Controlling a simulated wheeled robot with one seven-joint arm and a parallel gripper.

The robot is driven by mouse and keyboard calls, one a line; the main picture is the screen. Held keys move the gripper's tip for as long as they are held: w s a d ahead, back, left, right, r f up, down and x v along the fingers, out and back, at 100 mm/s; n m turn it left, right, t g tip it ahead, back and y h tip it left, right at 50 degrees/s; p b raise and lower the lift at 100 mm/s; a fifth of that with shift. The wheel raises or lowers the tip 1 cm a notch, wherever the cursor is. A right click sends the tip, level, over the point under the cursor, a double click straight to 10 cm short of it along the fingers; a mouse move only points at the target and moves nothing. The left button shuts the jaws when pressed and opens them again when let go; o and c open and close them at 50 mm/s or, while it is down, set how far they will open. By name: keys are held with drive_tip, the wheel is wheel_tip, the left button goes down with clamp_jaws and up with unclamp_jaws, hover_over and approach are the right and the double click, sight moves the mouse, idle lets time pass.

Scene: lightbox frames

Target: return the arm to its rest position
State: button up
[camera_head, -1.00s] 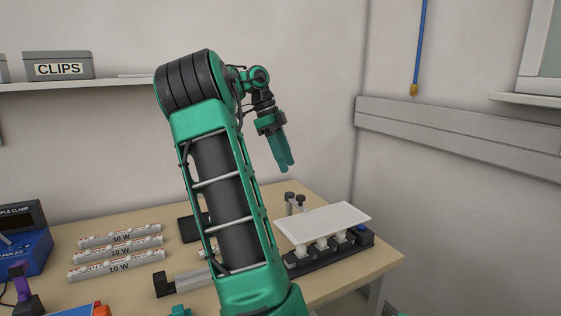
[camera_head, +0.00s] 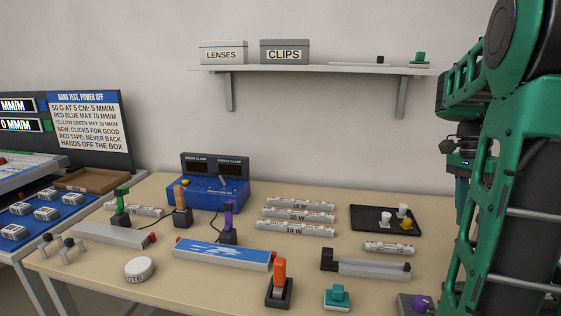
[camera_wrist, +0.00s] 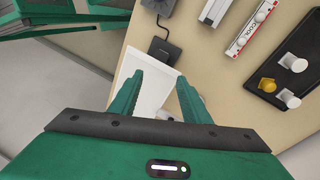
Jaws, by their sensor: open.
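My gripper shows in the wrist view (camera_wrist: 163,92), its two green fingers spread apart with nothing between them. Below the fingers lie a white panel (camera_wrist: 150,85) and the tan bench top. In the head view my green and black arm fills the right side, folded, with the gripper (camera_head: 459,185) pointing down over the right part of the bench. Its fingertips are small and partly hidden there by my own arm.
The bench (camera_head: 215,290) holds a black tray (camera_head: 365,226), several 10 W tubes, a blue clamp box (camera_head: 215,190), a blue-topped bar (camera_head: 222,254) and an orange-handled tool (camera_head: 279,272). A shelf (camera_head: 340,70) carries LENSES (camera_head: 223,53) and CLIPS (camera_head: 285,52) boxes. Air above the bench's middle is clear.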

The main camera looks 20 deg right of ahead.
drive_tip(key=s+a+f+n+t, duration=0.1)
drive_tip(key=s+a+f+n, duration=0.1)
drive_tip(key=a+f+n, duration=0.2)
drive_tip(key=s+a+f+n+t, duration=0.1)
drive_tip(key=s+a+f+n, duration=0.2)
drive_tip(key=a+n, duration=0.7)
drive_tip(key=a+f, duration=0.2)
drive_tip(key=a, duration=0.5)
drive_tip(key=shift+a+f+n+t, duration=0.2)
drive_tip(key=shift+n+t, duration=0.2)
drive_tip(key=c, duration=0.3)
drive_tip(key=shift+d, duration=0.1)
